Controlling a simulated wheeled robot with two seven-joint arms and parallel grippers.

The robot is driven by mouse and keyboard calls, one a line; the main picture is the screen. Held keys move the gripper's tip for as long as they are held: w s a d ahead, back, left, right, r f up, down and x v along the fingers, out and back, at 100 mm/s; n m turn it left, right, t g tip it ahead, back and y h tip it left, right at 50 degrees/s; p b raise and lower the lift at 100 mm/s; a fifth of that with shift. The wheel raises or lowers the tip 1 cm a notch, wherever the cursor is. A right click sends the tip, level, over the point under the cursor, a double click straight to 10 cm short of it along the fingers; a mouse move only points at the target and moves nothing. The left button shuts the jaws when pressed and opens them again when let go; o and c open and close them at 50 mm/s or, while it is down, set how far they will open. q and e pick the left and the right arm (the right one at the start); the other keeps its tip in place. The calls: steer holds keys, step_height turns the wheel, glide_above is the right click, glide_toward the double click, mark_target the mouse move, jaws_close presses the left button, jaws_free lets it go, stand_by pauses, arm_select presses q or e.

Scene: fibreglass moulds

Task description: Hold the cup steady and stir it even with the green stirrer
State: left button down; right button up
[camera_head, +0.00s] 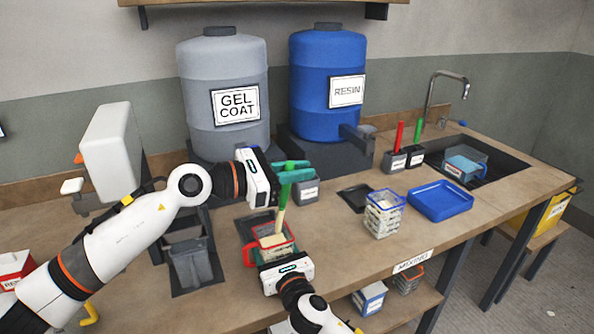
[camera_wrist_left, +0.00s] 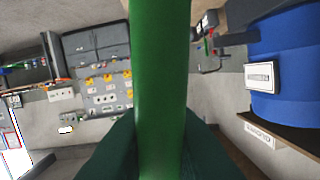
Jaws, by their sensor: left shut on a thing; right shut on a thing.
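The green stirrer (camera_head: 282,213) stands near upright, green at the top and pale below. My left gripper (camera_head: 295,172) is shut on its green upper part; the green shaft (camera_wrist_left: 162,80) also fills the middle of the left wrist view, between my dark green fingers. The red-rimmed cup (camera_head: 291,238) stands on the bench below, with pale contents inside. The stirrer's lower end reaches down to the cup; its tip is hidden. My right gripper (camera_head: 269,256) is shut on the cup's near side, and its fingers are mostly hidden.
A blue-rimmed container (camera_head: 384,217) and a blue tray (camera_head: 440,201) stand to the right. Red (camera_head: 399,136) and green (camera_head: 419,128) sticks stand in holders before the sink. A grey drum (camera_head: 223,70) and blue drum (camera_head: 327,75) stand behind. A grey bin (camera_head: 192,266) is left of the cup.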

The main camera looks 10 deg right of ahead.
arm_select(q)
steer(key=shift+r, duration=0.1)
step_height(320, 180, up, 5)
steer(key=shift+f, duration=0.1)
stand_by(0.5)
stand_by(0.6)
arm_select(e)
steer(key=o, duration=1.4)
steer(key=shift+s, duration=0.1)
steer(key=v, duration=1.1)
steer(key=shift+s+d, duration=0.2)
steer(key=shift+s, duration=0.15)
